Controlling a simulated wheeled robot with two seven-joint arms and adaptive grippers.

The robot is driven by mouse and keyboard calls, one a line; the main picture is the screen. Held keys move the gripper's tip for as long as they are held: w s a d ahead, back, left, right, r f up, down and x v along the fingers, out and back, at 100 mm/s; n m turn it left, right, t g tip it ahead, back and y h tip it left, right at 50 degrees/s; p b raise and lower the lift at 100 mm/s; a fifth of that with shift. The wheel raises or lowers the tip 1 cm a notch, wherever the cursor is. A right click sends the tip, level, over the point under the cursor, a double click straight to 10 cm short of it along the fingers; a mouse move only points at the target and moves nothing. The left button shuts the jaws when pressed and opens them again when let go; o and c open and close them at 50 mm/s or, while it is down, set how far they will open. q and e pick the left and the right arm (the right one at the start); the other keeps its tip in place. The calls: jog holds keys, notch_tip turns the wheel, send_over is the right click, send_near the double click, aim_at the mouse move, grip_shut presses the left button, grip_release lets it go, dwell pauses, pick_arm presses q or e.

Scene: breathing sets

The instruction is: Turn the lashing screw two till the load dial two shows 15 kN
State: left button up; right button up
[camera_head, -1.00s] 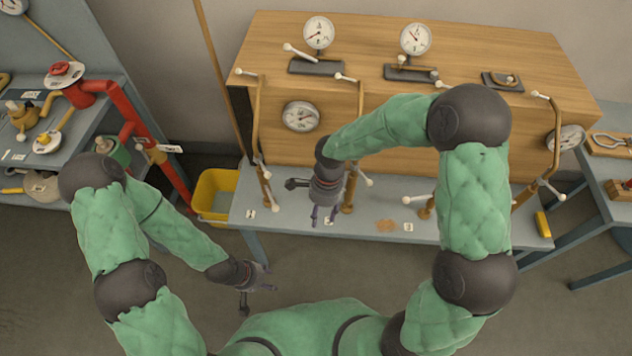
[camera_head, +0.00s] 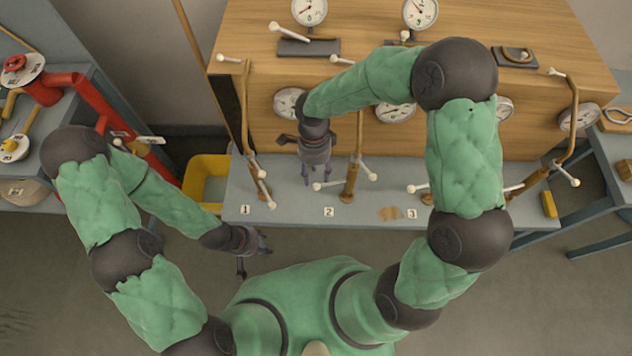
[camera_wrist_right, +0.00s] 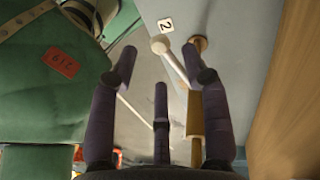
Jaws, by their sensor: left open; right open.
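Lashing screw two (camera_head: 352,182) is an upright brass rod behind the number 2 label, with white-tipped bars sticking out at its foot. The dial behind it on the wooden block, likely load dial two (camera_head: 394,114), is partly hidden by my right arm and its reading is too small to tell. My right gripper (camera_head: 318,178) points down, open and empty, just left of the screw. In the right wrist view its fingers (camera_wrist_right: 160,75) are spread, and a white-tipped bar (camera_wrist_right: 172,58) shows beyond them. My left gripper (camera_head: 262,246) is open and empty before the bench's left part.
Screw one (camera_head: 247,120) stands to the left and another brass screw (camera_head: 574,115) to the far right, both with white-tipped bars. A yellow bin (camera_head: 196,183) is left of the bench. A yellow block (camera_head: 549,205) lies at the bench's right end.

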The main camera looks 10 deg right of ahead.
aim_at(316, 184)
jog(key=shift+s+f+b, duration=0.25)
jog(key=shift+f+b, duration=0.05)
jog(key=shift+f, duration=0.9)
jog(key=shift+s+f+b, duration=0.25)
jog(key=shift+f+b, duration=0.05)
jog(key=shift+f, duration=0.85)
grip_shut()
